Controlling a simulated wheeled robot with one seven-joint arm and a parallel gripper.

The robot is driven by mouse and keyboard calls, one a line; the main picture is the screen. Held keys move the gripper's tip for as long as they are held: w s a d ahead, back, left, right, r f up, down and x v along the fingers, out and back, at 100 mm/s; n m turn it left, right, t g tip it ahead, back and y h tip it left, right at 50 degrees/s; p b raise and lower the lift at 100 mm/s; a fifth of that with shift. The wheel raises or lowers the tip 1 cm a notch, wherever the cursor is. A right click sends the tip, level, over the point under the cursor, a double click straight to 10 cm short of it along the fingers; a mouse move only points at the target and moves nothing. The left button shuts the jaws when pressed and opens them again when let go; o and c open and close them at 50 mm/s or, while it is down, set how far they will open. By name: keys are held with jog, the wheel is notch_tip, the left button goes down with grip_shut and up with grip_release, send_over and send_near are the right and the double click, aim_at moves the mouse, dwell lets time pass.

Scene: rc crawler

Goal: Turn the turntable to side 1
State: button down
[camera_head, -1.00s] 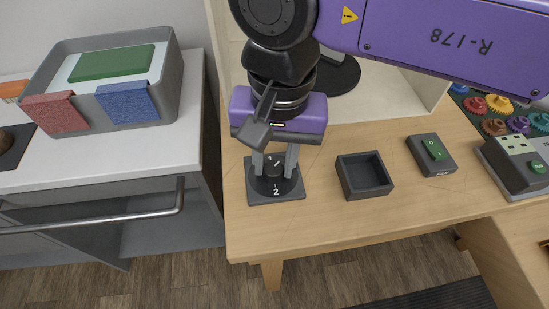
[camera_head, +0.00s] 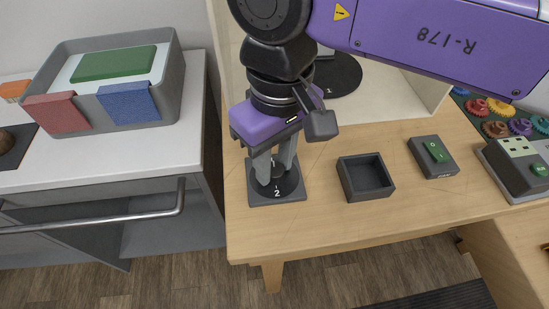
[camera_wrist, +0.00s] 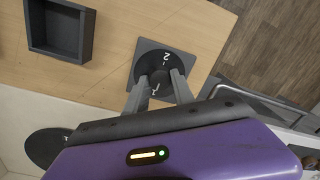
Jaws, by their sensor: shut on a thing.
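A black dial (camera_head: 288,189) marked 2 at its front sits on a square dark base on the wooden table; it also shows in the wrist view (camera_wrist: 143,63). My gripper (camera_head: 275,178) points down over it, its two grey fingers shut on the dial's central knob (camera_wrist: 158,77). The fingers partly hide the knob, and its exact pointing is unclear. Behind my gripper, a flat round black turntable (camera_head: 345,76) lies in a pale booth. A white 1 shows near its front edge; my wrist hides its left part.
An open dark box (camera_head: 347,186) and a grey switch box with a green rocker (camera_head: 437,150) stand to the right. Coloured gears (camera_head: 496,106) lie farther right. A grey bin (camera_head: 170,95) stands on the left counter. The table's front strip is clear.

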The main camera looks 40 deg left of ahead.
aim_at(276, 166)
jog(key=shift+n, duration=0.3)
jog(key=c, duration=1.1)
grip_release()
jog(key=shift+o, duration=0.2)
jog(key=r, duration=0.8)
jog(key=shift+w+p, duration=0.2)
jog(key=shift+p, duration=0.1)
jog(key=shift+f, duration=0.1)
